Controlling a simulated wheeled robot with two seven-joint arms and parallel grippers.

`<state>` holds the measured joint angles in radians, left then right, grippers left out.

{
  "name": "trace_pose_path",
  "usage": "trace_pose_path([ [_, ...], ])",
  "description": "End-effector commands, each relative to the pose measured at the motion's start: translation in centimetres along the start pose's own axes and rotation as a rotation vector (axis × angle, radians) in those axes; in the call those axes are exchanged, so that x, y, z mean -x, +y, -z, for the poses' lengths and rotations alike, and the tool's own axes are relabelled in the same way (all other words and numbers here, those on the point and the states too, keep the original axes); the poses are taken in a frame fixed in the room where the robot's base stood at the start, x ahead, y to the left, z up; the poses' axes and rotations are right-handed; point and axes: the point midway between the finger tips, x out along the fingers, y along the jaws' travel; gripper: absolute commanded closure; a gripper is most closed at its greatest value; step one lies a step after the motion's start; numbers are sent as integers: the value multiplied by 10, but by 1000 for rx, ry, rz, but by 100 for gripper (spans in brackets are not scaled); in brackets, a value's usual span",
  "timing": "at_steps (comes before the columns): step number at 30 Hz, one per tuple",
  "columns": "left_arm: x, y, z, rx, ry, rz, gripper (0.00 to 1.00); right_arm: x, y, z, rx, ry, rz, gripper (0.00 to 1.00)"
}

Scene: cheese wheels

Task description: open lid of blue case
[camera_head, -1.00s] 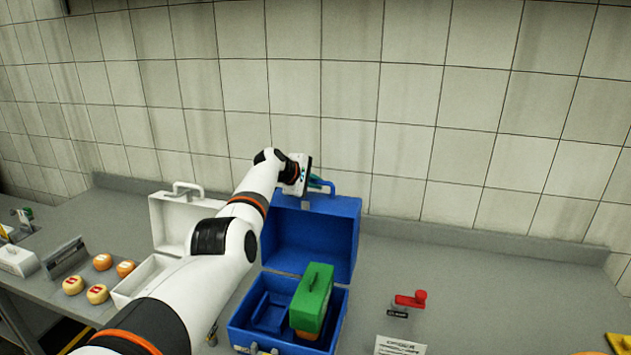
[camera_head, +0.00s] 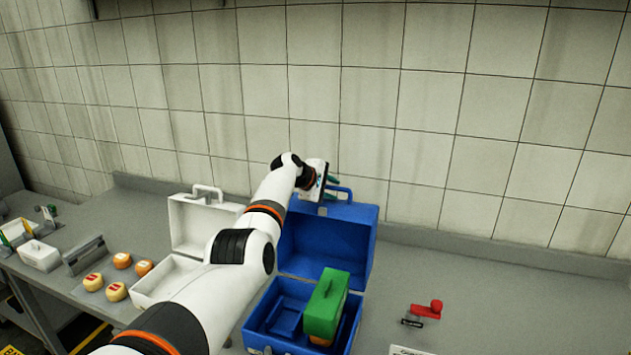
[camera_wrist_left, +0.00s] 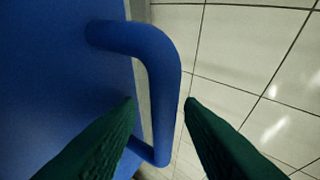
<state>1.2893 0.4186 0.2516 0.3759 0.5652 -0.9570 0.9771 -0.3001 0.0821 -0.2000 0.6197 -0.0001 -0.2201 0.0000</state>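The blue case (camera_head: 247,333) stands on the counter with its lid (camera_head: 328,243) raised upright at the back. A green block-shaped item with a handle (camera_head: 324,303) is inside the case, above something orange. My left gripper (camera_head: 331,184) is at the top of the lid by the lid's blue handle (camera_head: 347,193). In the left wrist view, the green fingers (camera_wrist_left: 160,101) are apart, one on each side of the blue handle (camera_wrist_left: 166,75), with a gap visible beside it. My right gripper is not in view.
An open white case (camera_head: 196,225) stands left of the blue case, partly behind my left arm. Several cheese wheels (camera_head: 116,291) lie further left. A red-handled tool (camera_head: 424,310) lies on the right, where the counter (camera_head: 500,300) is mostly clear. A tiled wall is behind.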

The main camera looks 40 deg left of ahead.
Motion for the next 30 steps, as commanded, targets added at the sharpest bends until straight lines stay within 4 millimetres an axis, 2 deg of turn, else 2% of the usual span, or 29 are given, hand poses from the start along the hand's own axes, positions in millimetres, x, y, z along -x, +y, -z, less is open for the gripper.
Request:
trace_pose_path([
  [9,28,0,2,-5,-2,2,66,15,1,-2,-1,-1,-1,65],
  [24,100,1,1,-2,0,4,66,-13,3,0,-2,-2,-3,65],
  [30,113,0,2,0,1,1,66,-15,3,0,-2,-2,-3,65],
])
